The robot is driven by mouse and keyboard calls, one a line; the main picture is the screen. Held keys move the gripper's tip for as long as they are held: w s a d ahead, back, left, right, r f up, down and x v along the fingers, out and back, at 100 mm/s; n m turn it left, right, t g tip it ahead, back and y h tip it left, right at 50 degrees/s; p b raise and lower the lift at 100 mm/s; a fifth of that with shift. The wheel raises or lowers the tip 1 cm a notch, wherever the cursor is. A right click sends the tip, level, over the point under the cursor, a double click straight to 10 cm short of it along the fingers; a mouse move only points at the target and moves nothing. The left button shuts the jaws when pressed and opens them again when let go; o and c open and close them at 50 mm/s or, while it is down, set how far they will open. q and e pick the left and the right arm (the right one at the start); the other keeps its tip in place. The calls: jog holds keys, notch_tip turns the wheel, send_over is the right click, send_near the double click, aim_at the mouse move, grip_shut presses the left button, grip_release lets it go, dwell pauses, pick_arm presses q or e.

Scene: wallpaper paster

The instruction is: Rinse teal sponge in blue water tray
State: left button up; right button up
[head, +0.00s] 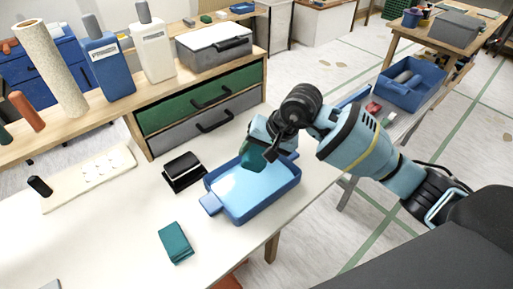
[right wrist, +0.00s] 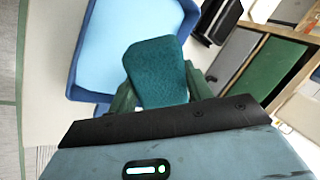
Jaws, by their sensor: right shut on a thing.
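My right gripper (head: 264,150) is shut on the teal sponge (head: 251,157). The sponge shows clearly between the fingers in the right wrist view (right wrist: 157,72). In the head view, gripper and sponge are over the far edge of the blue water tray (head: 245,214), which sits on the white table. The tray holds light blue water (head: 250,188). In the right wrist view the tray (right wrist: 74,82) lies left of and behind the sponge. The sponge looks held up at the tray's rim; whether it touches water I cannot tell. My left gripper is not in view.
A folded teal cloth (head: 175,242) and a black box-like item (head: 183,170) lie left of the tray. A drawer unit (head: 200,105) with bottles and a grey case (head: 214,45) stands behind. A blue bin (head: 412,90) is at right. The table's front left is mostly clear.

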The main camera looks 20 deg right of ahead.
jog(key=shift+f, duration=0.65)
notch_tip(320, 180, down, 4)
jog(key=b, duration=0.2)
jog(key=shift+f+b, duration=0.15)
jog(key=shift+b, duration=0.15)
jog(key=shift+f+b, duration=0.5)
jog(key=shift+f, duration=0.25)
jog(key=shift+f, duration=0.55)
jog(key=shift+f, duration=0.8)
